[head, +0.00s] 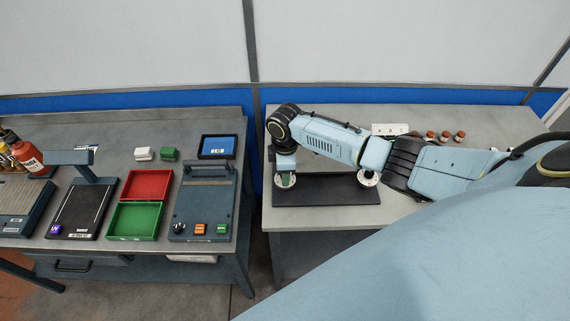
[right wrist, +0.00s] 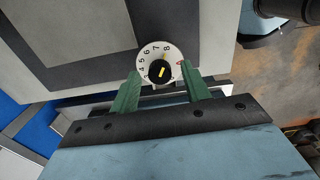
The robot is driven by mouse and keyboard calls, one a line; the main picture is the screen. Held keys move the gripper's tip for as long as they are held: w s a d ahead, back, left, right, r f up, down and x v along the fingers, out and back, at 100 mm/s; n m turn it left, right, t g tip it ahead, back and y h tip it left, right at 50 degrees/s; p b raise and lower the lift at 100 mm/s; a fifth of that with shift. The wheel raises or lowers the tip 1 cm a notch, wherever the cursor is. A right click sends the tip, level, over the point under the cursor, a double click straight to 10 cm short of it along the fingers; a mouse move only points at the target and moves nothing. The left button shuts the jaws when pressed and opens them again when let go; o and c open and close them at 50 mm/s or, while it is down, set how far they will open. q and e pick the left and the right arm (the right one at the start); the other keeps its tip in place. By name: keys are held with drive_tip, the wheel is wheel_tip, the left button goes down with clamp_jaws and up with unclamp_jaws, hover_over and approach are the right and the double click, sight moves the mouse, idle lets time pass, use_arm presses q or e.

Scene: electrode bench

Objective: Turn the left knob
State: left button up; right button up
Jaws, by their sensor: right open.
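The right dial (head: 367,178) shows beside my forearm. In the right wrist view, the left knob (right wrist: 158,72) is black with a yellow mark, on a white dial (right wrist: 147,56) with numbers around it. My right gripper's green fingers stand open on either side of the dial. I cannot tell whether they touch the knob. My left gripper is not in view.
The dark panel (head: 325,192) lies near the bench front. Several red-topped items (head: 445,136) and a white label card (head: 390,129) stand behind my arm. The left bench holds a red tray (head: 147,184), a green tray (head: 135,221) and a device with a blue screen (head: 217,146).

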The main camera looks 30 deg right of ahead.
wheel_tip(320, 180, up, 13)
drive_tip(key=shift+r, duration=0.15)
idle(0.6)
